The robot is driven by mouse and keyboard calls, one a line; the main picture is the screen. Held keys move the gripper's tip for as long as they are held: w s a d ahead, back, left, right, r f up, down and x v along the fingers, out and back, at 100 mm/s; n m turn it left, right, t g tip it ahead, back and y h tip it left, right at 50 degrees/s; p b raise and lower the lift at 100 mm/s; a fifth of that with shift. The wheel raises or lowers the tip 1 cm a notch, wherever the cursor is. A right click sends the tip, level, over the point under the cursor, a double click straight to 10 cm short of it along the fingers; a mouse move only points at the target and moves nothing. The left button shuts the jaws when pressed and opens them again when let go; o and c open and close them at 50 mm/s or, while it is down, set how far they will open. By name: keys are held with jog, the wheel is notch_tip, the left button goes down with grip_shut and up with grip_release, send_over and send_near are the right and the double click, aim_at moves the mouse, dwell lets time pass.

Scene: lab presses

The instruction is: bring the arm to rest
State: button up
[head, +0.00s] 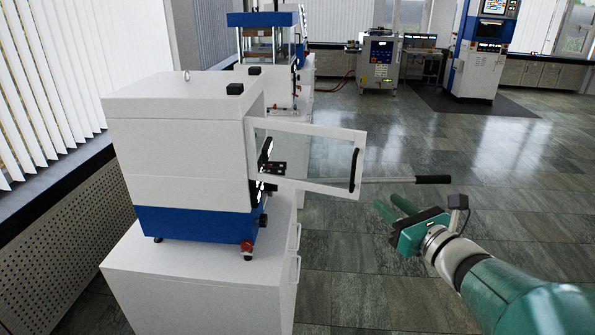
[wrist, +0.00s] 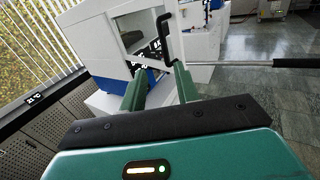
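My gripper (head: 392,211) is at the right of the head view, in the air to the right of the white and blue press (head: 185,150). Its two green fingers are apart with nothing between them, and they also show in the wrist view (wrist: 158,88). The press door (head: 308,187), a white frame with a clear pane and a black handle (head: 355,169), stands open toward my gripper. A metal lever with a black grip (head: 433,179) sticks out to the right, just above and beyond my fingers. In the wrist view the lever's black grip (wrist: 297,63) lies right of the fingers, apart from them.
The press stands on a white cabinet (head: 200,290). A second press (head: 268,45) stands behind it. Machines (head: 380,62) and a tall blue and white unit (head: 478,55) are at the back. The tiled floor (head: 480,150) is clear on the right. Window blinds (head: 45,80) line the left.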

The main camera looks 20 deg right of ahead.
jog(key=w+a+f+n+g+y, duration=0.1)
jog(key=a+f+n+g+y, duration=0.2)
jog(key=a+n+g+y, duration=0.75)
jog(key=s+a+f+n+g+h, duration=0.1)
jog(key=a+n+h, duration=0.4)
jog(key=n, duration=0.7)
jog(key=s+a+f+n+g+h, duration=0.1)
jog(key=s+a+f+n+h, duration=0.2)
jog(key=a+n, duration=0.6)
jog(key=s+n+h, duration=0.2)
jog(key=s+n, duration=0.1)
jog(key=n, duration=0.1)
jog(key=shift+s+a, duration=0.15)
jog(key=shift+s, duration=0.05)
jog(key=shift+n+h, duration=0.25)
